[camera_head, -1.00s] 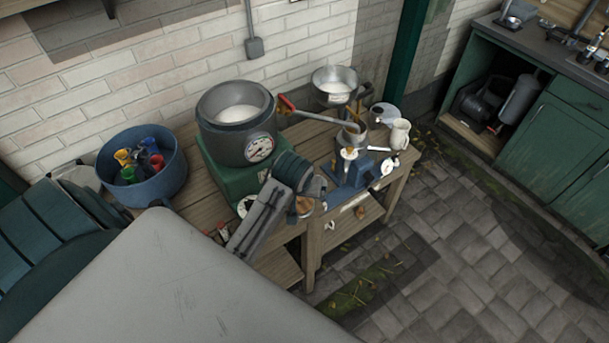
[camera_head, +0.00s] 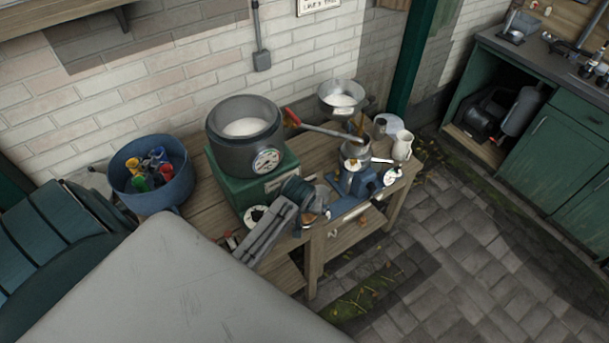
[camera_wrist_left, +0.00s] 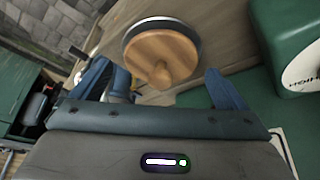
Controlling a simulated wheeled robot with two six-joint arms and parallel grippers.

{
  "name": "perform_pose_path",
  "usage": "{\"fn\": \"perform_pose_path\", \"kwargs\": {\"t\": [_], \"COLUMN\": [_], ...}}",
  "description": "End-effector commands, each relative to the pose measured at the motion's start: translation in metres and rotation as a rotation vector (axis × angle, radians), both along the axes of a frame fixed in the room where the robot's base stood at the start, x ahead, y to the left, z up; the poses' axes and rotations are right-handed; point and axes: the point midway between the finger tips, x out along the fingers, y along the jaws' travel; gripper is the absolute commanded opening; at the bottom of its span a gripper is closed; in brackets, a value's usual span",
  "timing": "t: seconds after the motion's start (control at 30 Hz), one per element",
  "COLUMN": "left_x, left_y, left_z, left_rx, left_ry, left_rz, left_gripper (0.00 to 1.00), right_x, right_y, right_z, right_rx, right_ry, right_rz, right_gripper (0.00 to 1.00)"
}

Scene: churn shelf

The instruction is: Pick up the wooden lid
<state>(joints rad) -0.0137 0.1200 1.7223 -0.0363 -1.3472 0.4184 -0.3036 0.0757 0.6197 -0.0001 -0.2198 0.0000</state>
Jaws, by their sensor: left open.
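The wooden lid (camera_wrist_left: 160,55) shows in the left wrist view as a round, light-brown disc with a knob and a dark rim, near the workbench edge. My left gripper (camera_wrist_left: 158,84) is open and empty. Its two blue fingers are spread to either side below the lid, with the knob pointing into the gap between them. They look apart from the lid. In the head view my left gripper (camera_head: 302,190) is over the front of the workbench, and it largely hides the lid there. My right gripper is not in view.
The workbench (camera_head: 208,205) carries a large grey pot (camera_head: 243,150) with a gauge on a green base (camera_head: 262,180). A blue tub (camera_head: 155,195) is at left.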

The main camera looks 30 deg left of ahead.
Motion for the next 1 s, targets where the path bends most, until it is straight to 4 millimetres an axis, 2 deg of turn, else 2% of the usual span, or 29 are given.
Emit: {"fn": "perform_pose_path", "kwargs": {"t": [0.03,0.27,0.67,0.77,1.0], "left_x": [0.0,0.0,0.001,0.001,0.001], "left_y": [0.0,0.0,0.0,0.0,0.0], "left_z": [0.0,0.0,0.004,0.016,0.064], "left_rx": [0.0,0.0,0.001,0.001,0.001], "left_ry": [0.0,0.0,-0.002,-0.005,-0.006], "left_rz": [0.0,0.0,0.0,0.0,-0.001], "left_gripper": [0.93,0.48,0.47,0.47,0.47], "right_x": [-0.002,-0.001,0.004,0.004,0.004], "right_y": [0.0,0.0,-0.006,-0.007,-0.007], "right_z": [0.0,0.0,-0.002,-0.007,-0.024], "right_rx": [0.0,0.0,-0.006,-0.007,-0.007], "right_ry": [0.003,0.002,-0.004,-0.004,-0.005], "right_rz": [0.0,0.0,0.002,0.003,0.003], "right_gripper": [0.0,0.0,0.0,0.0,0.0]}}
